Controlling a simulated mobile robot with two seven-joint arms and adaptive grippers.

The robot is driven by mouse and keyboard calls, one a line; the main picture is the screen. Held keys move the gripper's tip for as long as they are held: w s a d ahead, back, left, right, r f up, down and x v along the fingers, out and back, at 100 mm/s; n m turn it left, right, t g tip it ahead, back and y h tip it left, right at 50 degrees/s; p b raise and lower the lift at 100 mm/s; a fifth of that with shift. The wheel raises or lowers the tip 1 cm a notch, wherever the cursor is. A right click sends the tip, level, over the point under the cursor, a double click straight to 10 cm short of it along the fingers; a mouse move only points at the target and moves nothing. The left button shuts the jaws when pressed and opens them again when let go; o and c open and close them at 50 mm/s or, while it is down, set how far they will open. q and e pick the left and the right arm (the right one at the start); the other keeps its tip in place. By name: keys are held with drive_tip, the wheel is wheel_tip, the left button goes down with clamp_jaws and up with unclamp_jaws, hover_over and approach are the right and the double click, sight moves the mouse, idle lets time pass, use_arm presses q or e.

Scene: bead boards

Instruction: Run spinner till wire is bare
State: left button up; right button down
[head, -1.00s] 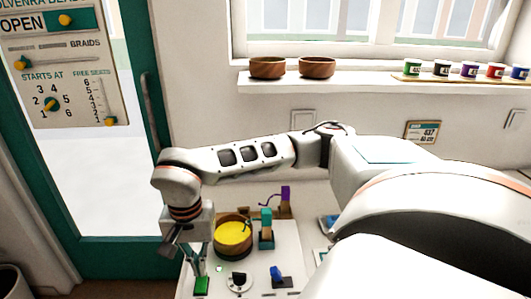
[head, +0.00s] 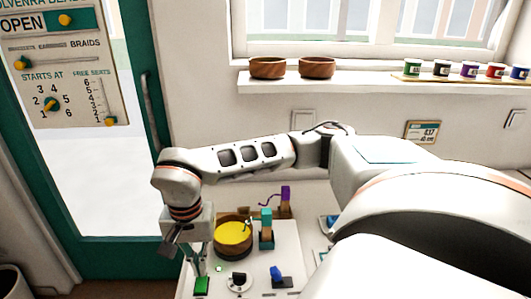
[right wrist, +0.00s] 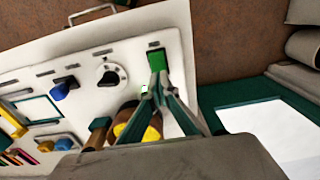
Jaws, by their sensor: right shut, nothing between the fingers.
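The spinner (head: 217,249) is a round wooden bowl filled with yellow beads (head: 233,233) on a white board. A thin purple wire (head: 270,199) curves near a teal post (head: 266,222) and a purple-topped post (head: 285,196). Single beads on it are too small to make out. A green switch (head: 202,286) is at the board's front left, and shows in the right wrist view (right wrist: 154,45). My right gripper (right wrist: 158,68) is shut and empty with its tips at the switch. I cannot tell whether they touch it. My left gripper is out of view.
A black-and-white dial (right wrist: 110,73) and a blue lever (right wrist: 65,87) share the board (right wrist: 88,95). A small green light (head: 218,268) shows beside the dial. Wooden bowls (head: 267,68) and small pots stand on the window sill.

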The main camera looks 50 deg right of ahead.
drive_tip(key=shift+f, duration=0.1)
drive_tip(key=shift+f+b, duration=0.6)
drive_tip(key=shift+f, duration=0.5)
drive_tip(key=shift+r+p, duration=2.05)
drive_tip(key=shift+r, duration=0.65)
drive_tip(key=shift+f, duration=0.1)
